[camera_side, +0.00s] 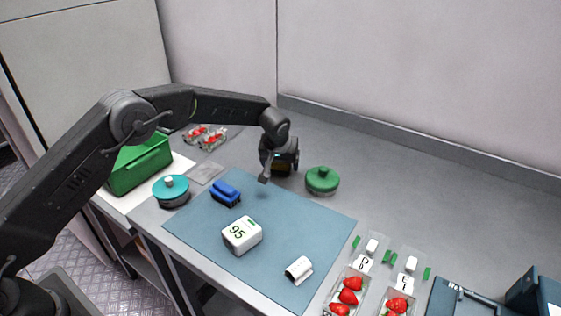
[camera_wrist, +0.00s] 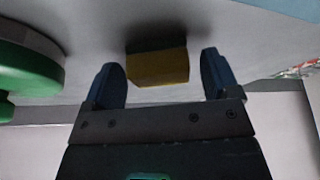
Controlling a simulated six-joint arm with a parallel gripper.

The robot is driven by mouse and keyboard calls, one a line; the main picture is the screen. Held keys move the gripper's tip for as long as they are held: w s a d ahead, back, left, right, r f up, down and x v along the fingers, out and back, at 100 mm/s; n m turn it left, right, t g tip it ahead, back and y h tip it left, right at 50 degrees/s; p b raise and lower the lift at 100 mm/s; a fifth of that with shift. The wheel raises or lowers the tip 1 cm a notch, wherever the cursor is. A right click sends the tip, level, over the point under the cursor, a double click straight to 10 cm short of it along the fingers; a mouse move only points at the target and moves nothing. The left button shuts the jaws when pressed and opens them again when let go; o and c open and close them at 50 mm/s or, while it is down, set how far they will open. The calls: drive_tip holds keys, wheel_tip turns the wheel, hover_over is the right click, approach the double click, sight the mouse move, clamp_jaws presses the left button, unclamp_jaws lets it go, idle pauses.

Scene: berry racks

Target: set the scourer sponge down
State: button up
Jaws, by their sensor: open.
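The scourer sponge (camera_wrist: 158,68) is a small block, yellow on one face and dark on top, seen in the wrist view on the grey worktop. My gripper (camera_wrist: 160,78) is open, with one blue finger on each side of the sponge and a visible gap on both sides. In the side view my gripper (camera_side: 281,163) is low over the worktop, behind the blue mat and left of a green-lidded pot. The sponge is mostly hidden by the gripper there.
The green pot (camera_side: 322,180) stands close to my gripper; it also shows in the wrist view (camera_wrist: 28,62). The blue mat (camera_side: 205,228) holds a blue object (camera_side: 226,193), a white "95" block (camera_side: 242,236) and a white roll (camera_side: 298,270). Bare worktop (camera_side: 420,210) lies right.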

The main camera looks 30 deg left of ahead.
drive_tip(key=s+a+r+m, duration=0.1)
drive_tip(key=s+r, duration=0.5)
drive_tip(key=r, duration=0.4)
drive_tip(key=s+r, duration=0.7)
drive_tip(key=r, duration=0.3)
drive_tip(key=s+a+r+m+h, duration=0.1)
drive_tip(key=s+r, duration=0.1)
drive_tip(key=s, duration=0.3)
drive_tip(key=s+a+r, duration=0.2)
drive_tip(key=s+r, duration=0.1)
drive_tip(key=s, duration=0.3)
drive_tip(key=s+a+f+m+t, duration=0.1)
drive_tip(key=s+f, duration=0.3)
drive_tip(key=s, duration=1.5)
drive_tip(key=shift+m+h, duration=0.4)
drive_tip(key=shift+m, duration=0.4)
